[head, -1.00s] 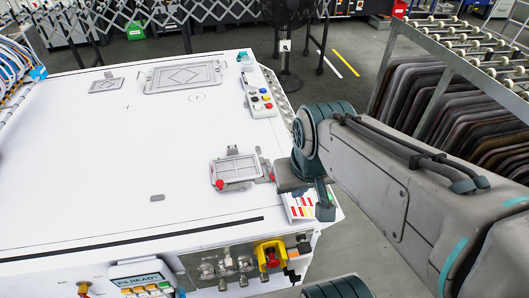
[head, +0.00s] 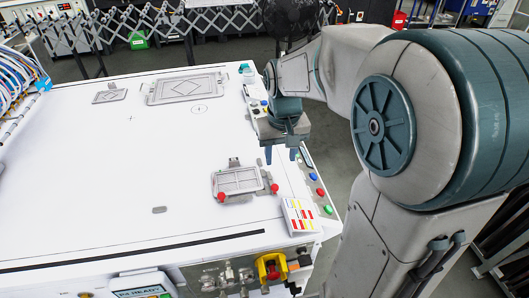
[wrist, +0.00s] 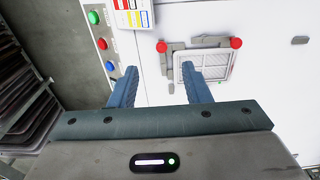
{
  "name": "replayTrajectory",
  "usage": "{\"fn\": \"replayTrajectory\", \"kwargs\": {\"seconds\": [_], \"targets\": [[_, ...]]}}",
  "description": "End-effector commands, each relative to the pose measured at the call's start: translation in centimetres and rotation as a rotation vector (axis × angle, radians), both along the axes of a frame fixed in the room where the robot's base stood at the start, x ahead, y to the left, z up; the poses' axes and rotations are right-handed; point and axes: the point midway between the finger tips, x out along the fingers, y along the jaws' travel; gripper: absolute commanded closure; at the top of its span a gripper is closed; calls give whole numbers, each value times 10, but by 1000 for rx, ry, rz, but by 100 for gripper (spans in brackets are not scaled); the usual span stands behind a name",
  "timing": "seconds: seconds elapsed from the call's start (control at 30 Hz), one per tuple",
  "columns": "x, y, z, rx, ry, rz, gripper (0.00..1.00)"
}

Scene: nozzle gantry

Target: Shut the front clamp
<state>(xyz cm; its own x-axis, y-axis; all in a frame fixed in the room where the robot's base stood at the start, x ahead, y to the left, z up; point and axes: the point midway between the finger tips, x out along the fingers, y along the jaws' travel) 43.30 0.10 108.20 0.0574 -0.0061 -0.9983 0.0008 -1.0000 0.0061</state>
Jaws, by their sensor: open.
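A small grey framed plate (head: 238,180) lies on the white table, right of its middle. One red-knobbed clamp (head: 221,196) is at its front left corner; another red knob (head: 275,187) is at its right side. Both knobs show in the wrist view, the front left one (wrist: 236,43) and the right-side one (wrist: 161,46). I cannot tell how far each clamp is closed. My gripper (head: 282,156) is open and empty, pointing down behind and right of the plate, apart from both knobs. In the wrist view its fingers (wrist: 162,82) point towards the plate.
A button panel (head: 319,191) runs along the table's right edge, with a coloured label card (head: 299,214) in front. A larger grey frame (head: 186,86) lies at the back. A yellow-and-red switch (head: 272,267) is on the front face. The table left of the plate is mostly clear.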

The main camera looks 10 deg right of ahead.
Motion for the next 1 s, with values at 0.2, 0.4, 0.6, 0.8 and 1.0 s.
{"fn": "replayTrajectory", "kwargs": {"seconds": [0.2,0.4,0.6,0.8,1.0], "targets": [[35,0,-15,5,51,0,57],[41,0,-24,6,61,-1,57],[40,0,-56,6,64,-1,57],[40,0,-100,6,65,0,57],[40,0,-135,6,63,-1,57]]}}
